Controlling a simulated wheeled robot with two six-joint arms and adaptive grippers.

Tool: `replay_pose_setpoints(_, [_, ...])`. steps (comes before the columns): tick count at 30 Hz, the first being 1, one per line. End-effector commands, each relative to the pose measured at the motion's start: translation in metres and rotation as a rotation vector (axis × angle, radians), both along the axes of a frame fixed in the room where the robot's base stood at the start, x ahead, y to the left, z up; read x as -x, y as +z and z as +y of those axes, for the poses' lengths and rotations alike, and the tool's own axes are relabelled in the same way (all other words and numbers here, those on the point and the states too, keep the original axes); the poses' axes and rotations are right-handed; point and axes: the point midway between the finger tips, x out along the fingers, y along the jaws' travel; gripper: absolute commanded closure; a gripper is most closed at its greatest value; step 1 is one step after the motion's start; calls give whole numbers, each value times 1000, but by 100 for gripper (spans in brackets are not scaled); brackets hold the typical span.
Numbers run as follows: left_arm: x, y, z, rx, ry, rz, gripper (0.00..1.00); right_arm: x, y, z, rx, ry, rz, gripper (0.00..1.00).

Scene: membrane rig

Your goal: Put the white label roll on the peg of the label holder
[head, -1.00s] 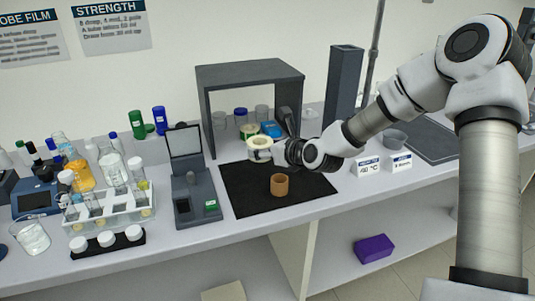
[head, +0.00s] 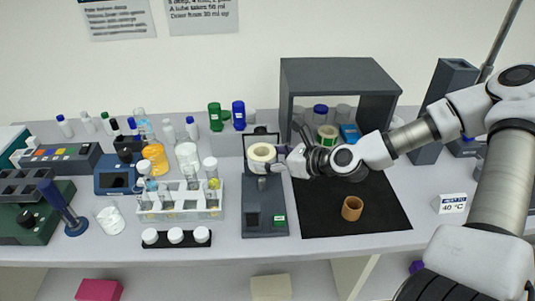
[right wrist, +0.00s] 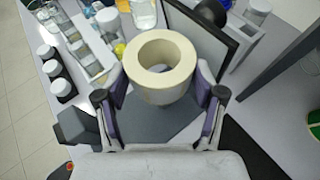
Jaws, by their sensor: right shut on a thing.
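The white label roll (head: 262,153) is a thick cream-white ring with an open centre. My right gripper (head: 281,158) is shut on it, one finger on each side; in the right wrist view the roll (right wrist: 160,97) shows between the purple-lined fingers (right wrist: 161,84). The roll is held in the air in front of the upright framed panel of a dark grey stand (head: 265,218), which looks like the label holder. A short grey peg (head: 262,184) shows on the stand just below the roll in the head view. The height gap between them is hard to judge. My left gripper is not in view.
A brown ring (head: 352,209) stands on the black mat (head: 318,222) to the right. Behind it, a grey shelf box (head: 340,72) shelters a green-centred roll (head: 327,138) and jars. A clear rack (head: 180,207) with tubes and a white-capped vial row (head: 176,243) are left of the stand.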

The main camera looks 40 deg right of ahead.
Motion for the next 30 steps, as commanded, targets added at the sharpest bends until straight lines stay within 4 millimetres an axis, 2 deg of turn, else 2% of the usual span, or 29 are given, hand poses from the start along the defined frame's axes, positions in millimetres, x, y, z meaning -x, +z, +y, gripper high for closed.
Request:
replay_pose_setpoints(17, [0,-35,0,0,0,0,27,0,-43,0,0,1,1,61])
replay_pose_setpoints(30, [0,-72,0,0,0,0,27,0,-76,0,-1,0,0,61])
